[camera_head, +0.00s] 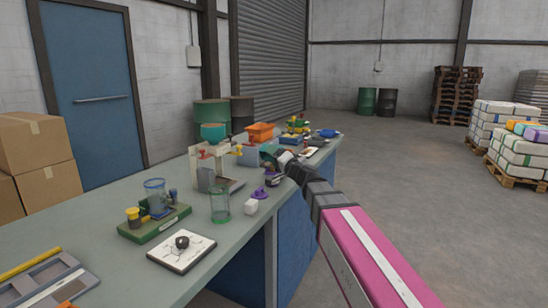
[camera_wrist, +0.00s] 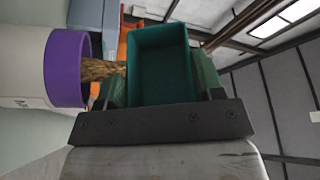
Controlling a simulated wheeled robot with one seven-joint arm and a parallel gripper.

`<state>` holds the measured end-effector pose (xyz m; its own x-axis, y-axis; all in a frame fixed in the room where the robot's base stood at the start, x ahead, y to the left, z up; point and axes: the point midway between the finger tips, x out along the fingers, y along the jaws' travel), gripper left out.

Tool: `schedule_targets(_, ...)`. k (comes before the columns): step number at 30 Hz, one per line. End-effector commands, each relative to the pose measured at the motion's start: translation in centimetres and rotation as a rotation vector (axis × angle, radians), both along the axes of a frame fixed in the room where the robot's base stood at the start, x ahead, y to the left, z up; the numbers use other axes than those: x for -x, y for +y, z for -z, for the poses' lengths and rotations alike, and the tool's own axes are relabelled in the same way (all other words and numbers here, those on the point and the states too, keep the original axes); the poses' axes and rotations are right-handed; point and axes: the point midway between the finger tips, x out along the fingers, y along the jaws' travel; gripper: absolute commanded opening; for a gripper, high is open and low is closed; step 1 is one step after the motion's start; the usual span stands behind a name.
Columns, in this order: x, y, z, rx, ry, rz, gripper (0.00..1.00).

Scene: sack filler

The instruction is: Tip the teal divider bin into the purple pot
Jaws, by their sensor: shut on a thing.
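The teal divider bin (camera_wrist: 158,65) is between the two green fingers of my gripper (camera_wrist: 160,84) in the wrist view. It is tipped over, and the part of its inside that I can see looks empty. Brown grain (camera_wrist: 103,69) streams from beside the bin into the mouth of the purple pot (camera_wrist: 66,68), which has a purple rim and a pale body. The bin is above the pot and apart from it. In the head view my gripper (camera_head: 272,156) is over the bench, above the pot (camera_head: 272,179); the bin is small and partly hidden there.
The bench edge is near on the right, with open floor beyond.

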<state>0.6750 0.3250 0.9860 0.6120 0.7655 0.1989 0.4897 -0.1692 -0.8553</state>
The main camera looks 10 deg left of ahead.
Motion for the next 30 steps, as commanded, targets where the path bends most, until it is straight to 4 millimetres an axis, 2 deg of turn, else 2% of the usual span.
schedule_targets(10,0.29,0.1,0.08,0.043,-0.123,0.001,0.38)
schedule_targets(30,0.34,0.11,-0.04,0.041,-0.113,0.001,0.38)
